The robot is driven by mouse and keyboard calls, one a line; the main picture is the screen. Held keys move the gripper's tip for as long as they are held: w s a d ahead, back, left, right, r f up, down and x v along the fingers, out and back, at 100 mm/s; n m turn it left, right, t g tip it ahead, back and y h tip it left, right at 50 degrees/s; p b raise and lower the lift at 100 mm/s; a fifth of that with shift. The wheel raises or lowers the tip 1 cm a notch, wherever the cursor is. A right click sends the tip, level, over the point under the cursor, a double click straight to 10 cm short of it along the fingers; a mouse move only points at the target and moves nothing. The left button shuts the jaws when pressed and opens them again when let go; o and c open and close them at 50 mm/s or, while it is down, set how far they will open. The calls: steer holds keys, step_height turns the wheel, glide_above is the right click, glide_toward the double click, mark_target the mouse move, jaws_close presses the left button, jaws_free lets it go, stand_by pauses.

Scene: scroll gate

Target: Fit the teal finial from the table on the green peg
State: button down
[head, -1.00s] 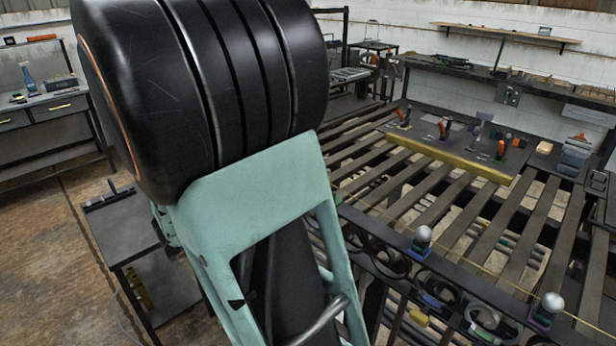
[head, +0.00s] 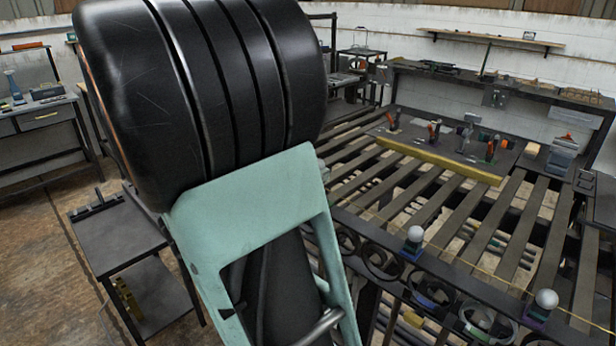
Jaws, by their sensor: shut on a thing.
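My gripper is not in view; only my arm's large black cylinder and pale green link show, filling the left and middle of the head view. I cannot make out the teal finial or the green peg for sure. A pale ball-topped finial (head: 415,234) with a teal band stands upright on a blue base on the dark gate's rail. A second pale ball finial (head: 546,299) stands on a purple base farther right on the same rail. What lies behind my arm is hidden.
The dark scroll gate (head: 440,255) runs along the front of a slatted table (head: 520,220). A dark board with several small tools (head: 455,150) lies at its back. A small black side table (head: 115,240) stands left of my arm. Open floor (head: 45,260) shows at far left.

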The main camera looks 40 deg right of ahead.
steer(key=shift+w+d+f+b, duration=0.1)
steer(key=shift+d+f+b, duration=0.2)
steer(key=shift+d, duration=0.35)
steer(key=shift+w+d+f+b, duration=0.1)
steer(key=shift+d+b, duration=0.25)
steer(key=shift+d, duration=0.25)
steer(key=shift+f+b, duration=0.35)
steer(key=shift+b, duration=0.05)
steer(key=shift+f+b, duration=0.9)
steer(key=shift+b, duration=0.1)
steer(key=shift+a, duration=0.1)
steer(key=shift+f+b, duration=0.85)
steer(key=shift+f, duration=0.9)
stand_by(0.4)
steer(key=c, duration=1.6)
jaws_free()
steer(key=a, duration=0.8)
steer(key=s+a+r, duration=0.1)
steer(key=a, duration=0.3)
steer(key=shift+f, duration=0.1)
